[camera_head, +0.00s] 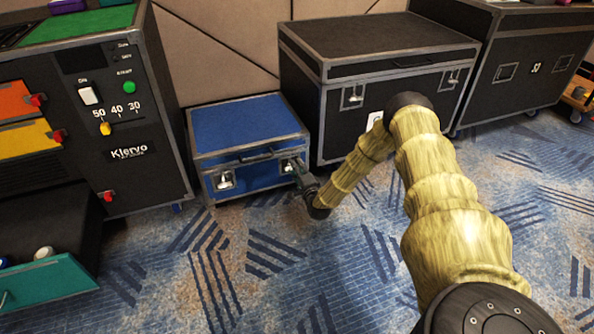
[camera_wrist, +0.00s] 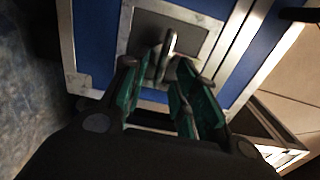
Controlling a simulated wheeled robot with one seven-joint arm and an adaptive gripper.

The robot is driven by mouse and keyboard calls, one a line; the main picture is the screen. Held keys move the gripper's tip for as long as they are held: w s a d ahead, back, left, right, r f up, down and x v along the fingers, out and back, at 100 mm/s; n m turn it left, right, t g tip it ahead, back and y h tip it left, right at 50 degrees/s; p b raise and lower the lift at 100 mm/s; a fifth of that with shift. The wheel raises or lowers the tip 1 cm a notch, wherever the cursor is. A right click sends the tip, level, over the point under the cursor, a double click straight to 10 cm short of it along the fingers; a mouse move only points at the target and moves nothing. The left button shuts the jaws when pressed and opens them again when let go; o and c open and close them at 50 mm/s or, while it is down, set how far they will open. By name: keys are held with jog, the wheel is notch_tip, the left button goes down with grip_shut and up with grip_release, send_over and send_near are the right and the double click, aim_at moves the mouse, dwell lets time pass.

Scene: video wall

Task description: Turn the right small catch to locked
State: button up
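The blue case (camera_head: 238,122) stands on the carpet against the wall, its lid shut. Its right catch (camera_head: 288,164) is on the front, partly hidden behind my gripper (camera_head: 299,170). In the wrist view the catch shows as a grey recessed plate in a silver frame, with an upright metal lever (camera_wrist: 170,42). My gripper (camera_wrist: 156,72) has its teal fingers apart, one on each side of the lever's lower end. I cannot tell whether either finger touches it. The left catch (camera_head: 225,180) of the blue case is in clear view.
A large black case (camera_head: 375,75) with silver edges stands close behind and right of the blue case. A black cabinet (camera_head: 130,125) with an open teal drawer (camera_head: 45,283) stands at left. The case's handle (camera_head: 256,155) lies between its catches. Patterned carpet in front is free.

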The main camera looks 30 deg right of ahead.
jog(key=shift+s+f, duration=0.15)
jog(key=shift+s, duration=0.1)
jog(key=v, duration=1.1)
jog(key=shift+s, duration=0.35)
jog(key=shift+a, duration=0.1)
jog(key=s+a+f+n+g+y+p, duration=0.25)
jog(key=s+a+n+g, duration=0.35)
jog(key=a, duration=0.7)
jog(key=s+a+f+n+g+y+p, duration=0.3)
jog(key=s+a, duration=0.4)
jog(key=a, duration=0.6)
jog(key=s+a+r+n+g+p, duration=0.1)
jog(key=s+r+n+g, duration=0.25)
jog(key=s, duration=0.55)
jog(key=s+r+n+g+h+p, duration=0.15)
jog(key=s+n, duration=0.25)
jog(key=s, duration=0.6)
jog(key=s+a+r+n+g, duration=0.1)
jog(key=s+r+n+g, duration=0.25)
jog(key=s, duration=0.55)
notch_tip(320, 180, up, 36)
jog(key=p, duration=3.7)
jog(key=shift+r+n+p, duration=0.15)
jog(key=shift+n+p, duration=0.15)
jog(key=shift+p, duration=0.1)
